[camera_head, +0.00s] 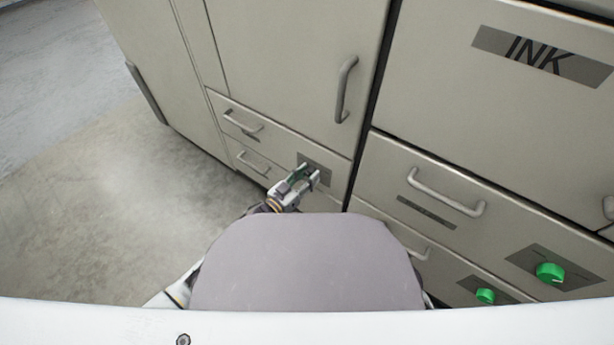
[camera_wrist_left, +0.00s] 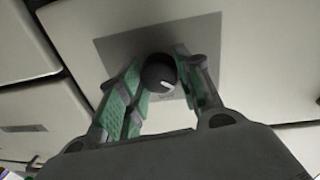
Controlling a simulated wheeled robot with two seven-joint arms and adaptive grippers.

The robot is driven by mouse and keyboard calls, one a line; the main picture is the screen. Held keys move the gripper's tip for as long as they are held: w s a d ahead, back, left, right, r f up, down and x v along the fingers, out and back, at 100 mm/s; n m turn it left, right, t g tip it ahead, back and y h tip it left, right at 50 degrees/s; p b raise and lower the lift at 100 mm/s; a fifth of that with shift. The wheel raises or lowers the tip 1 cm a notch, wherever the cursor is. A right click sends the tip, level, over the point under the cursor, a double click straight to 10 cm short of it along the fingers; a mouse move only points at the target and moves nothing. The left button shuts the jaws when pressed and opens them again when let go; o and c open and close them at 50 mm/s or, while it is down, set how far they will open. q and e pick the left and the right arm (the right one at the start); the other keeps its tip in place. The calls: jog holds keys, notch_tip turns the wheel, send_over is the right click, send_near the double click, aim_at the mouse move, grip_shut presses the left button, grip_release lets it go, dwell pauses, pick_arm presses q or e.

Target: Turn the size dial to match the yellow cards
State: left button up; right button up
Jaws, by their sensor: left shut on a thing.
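A black round dial (camera_wrist_left: 157,72) with a white pointer mark sits on a dark grey plate (camera_wrist_left: 110,45) in the left wrist view. The pointer is toward the lower right of that picture. My left gripper (camera_head: 308,173) is at the same plate (camera_head: 322,162) on a drawer front in the head view. Its green-padded fingers stand on both sides of the dial and are shut on it. In the head view the gripper hides the dial. Lettering below the dial is too blurred to read. No yellow cards show. My right gripper is not in view.
Beige cabinet doors and drawers with grey bar handles (camera_head: 345,90) surround the plate. A panel labelled INK (camera_head: 540,55) is at the upper right. Two green knobs (camera_head: 549,272) (camera_head: 485,295) sit at the lower right. The concrete floor (camera_head: 90,210) at left is clear.

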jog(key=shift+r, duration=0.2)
pick_arm(q)
jog(key=shift+r+m+p, duration=0.15)
jog(key=shift+m+p, duration=1.15)
jog(key=shift+p, duration=0.1)
jog(key=shift+m+p, duration=0.55)
jog(key=shift+m, duration=0.15)
jog(key=m+p, duration=0.1)
jog(key=m, duration=0.2)
jog(key=shift+y+p, duration=0.3)
jog(key=shift+p, duration=0.1)
jog(key=shift+m+p, duration=0.4)
jog(key=shift+m, duration=0.8)
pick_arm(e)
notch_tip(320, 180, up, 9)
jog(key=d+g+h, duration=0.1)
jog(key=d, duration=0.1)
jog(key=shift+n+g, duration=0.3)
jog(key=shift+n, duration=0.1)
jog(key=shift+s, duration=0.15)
pick_arm(q)
jog(key=o, duration=1.1)
jog(key=shift+c, duration=0.2)
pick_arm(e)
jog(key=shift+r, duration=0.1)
